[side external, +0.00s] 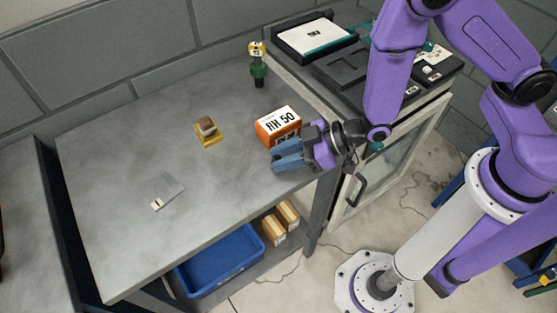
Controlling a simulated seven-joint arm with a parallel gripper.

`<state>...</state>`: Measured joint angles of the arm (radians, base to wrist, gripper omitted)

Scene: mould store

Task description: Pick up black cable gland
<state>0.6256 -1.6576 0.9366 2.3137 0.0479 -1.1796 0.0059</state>
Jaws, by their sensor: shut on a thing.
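My gripper (274,161) has blue fingers and a purple body. It is low over the grey table near its right front edge, with the fingers pointing left. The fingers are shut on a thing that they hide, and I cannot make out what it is. I cannot pick out a black cable gland anywhere on the open tabletop.
On the table (120,160) are a dark green item (258,72) with a yellow top, a brown block on a yellow base (207,128) and a flat grey plate (171,193). The table's left half is mostly clear.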

